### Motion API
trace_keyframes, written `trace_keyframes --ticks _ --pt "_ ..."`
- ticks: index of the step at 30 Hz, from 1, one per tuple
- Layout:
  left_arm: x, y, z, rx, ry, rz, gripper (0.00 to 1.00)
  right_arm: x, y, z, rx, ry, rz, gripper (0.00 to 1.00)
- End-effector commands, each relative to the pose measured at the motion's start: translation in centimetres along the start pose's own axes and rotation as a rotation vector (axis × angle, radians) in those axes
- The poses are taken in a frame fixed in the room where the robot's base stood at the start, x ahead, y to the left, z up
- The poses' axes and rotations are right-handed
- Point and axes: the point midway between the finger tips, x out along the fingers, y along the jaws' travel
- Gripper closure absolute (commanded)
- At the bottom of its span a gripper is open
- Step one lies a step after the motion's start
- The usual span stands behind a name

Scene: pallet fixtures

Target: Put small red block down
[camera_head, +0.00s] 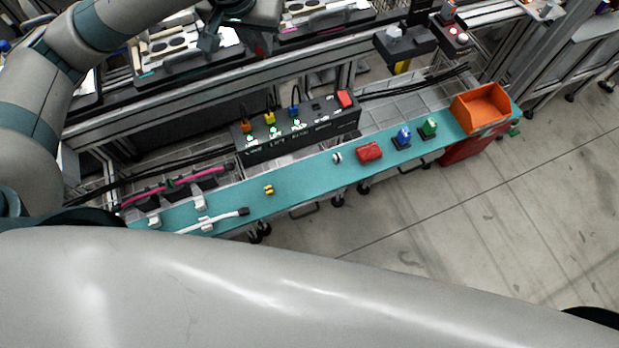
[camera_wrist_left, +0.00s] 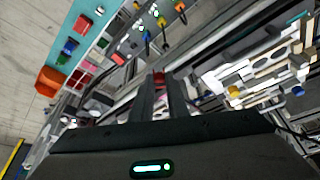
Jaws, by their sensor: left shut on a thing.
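My left gripper (camera_head: 208,42) is at the top of the head view, above the black trays behind the teal shelf. In the left wrist view its two dark fingers (camera_wrist_left: 160,92) are shut on a small red block (camera_wrist_left: 159,77) at their tips. The fingers hide part of the block, and I cannot pick it out in the head view. My right gripper does not show in either view.
The teal shelf (camera_head: 309,171) holds a larger red item (camera_head: 369,152), a blue block (camera_head: 403,134), a green block (camera_head: 429,126) and an orange bin (camera_head: 482,106). A black fixture box (camera_head: 290,140) with coloured plugs stands behind it. Metal rails and cables run alongside.

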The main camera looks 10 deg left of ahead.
Motion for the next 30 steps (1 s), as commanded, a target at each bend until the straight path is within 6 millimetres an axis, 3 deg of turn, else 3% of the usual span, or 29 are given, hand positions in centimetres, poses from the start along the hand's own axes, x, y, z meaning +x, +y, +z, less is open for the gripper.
trace_keyframes --ticks 16,23,30 --pt "0.9 0.7 0.7 0.060 -0.003 0.027 1.00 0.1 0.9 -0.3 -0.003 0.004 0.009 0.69" --pt "4.0 3.3 2.9 0.290 -0.006 0.124 1.00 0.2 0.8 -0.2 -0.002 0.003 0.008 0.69" --pt "8.2 7.5 6.9 0.659 -0.007 0.281 1.00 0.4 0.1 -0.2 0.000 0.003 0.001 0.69"
